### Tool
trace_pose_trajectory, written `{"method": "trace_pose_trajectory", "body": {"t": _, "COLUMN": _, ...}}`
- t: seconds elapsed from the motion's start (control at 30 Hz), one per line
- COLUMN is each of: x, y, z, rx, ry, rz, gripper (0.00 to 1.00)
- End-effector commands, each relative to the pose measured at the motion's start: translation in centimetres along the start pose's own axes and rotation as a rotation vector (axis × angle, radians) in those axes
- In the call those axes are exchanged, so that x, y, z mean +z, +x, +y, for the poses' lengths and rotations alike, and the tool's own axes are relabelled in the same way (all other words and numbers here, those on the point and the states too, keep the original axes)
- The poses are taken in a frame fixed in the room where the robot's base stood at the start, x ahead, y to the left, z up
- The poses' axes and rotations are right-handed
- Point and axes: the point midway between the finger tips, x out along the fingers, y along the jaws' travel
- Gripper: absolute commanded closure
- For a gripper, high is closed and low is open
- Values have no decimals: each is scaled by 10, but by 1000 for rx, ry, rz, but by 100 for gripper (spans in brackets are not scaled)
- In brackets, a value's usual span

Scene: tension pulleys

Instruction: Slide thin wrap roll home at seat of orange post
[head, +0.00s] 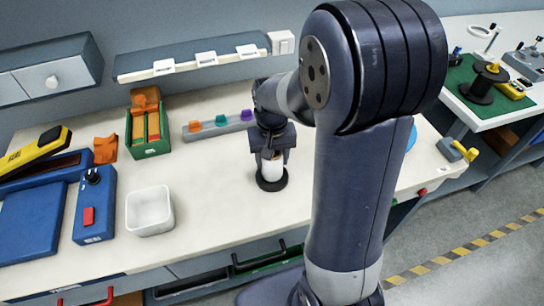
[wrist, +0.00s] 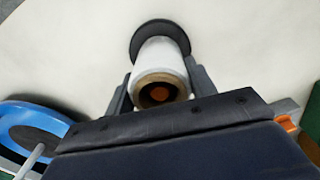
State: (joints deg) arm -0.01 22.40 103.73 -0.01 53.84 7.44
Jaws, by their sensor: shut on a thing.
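The thin wrap roll (head: 271,166) is white and upright. In the wrist view the roll (wrist: 162,66) shows a brown core at its near end. The orange post (wrist: 159,94) shows inside that core, so the roll is around the post. A round black base (head: 272,184) lies under the roll on the bench; it also shows in the wrist view (wrist: 160,30). The roll's lower end is close to this base, but I cannot tell whether they touch. My gripper (head: 271,156) is shut on the roll, with a finger on each side.
A white bin (head: 150,211) and a green box (head: 149,133) are to the left. A yellow-handled clamp (head: 458,150) is at the right. The bench around the base is clear.

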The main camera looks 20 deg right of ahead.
Motion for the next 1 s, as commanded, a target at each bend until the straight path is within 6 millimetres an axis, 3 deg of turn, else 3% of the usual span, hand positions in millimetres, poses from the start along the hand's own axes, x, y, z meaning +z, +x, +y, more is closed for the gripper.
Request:
{"method": "trace_pose_trajectory", "body": {"t": 0.27, "x": 0, "y": 1, "z": 0, "rx": 0, "ry": 0, "rz": -1, "gripper": 73}}
{"method": "trace_pose_trajectory", "body": {"t": 0.3, "x": 0, "y": 1, "z": 0, "rx": 0, "ry": 0, "rz": -1, "gripper": 44}}
{"method": "trace_pose_trajectory", "body": {"t": 0.57, "x": 0, "y": 1, "z": 0, "rx": 0, "ry": 0, "rz": -1, "gripper": 23}}
{"method": "trace_pose_trajectory", "body": {"t": 0.87, "x": 0, "y": -2, "z": 0, "rx": 0, "ry": 0, "rz": 0, "gripper": 22}}
{"method": "trace_pose_trajectory", "body": {"t": 1.0, "x": -1, "y": -20, "z": 0, "rx": -1, "ry": 0, "rz": 5, "gripper": 22}}
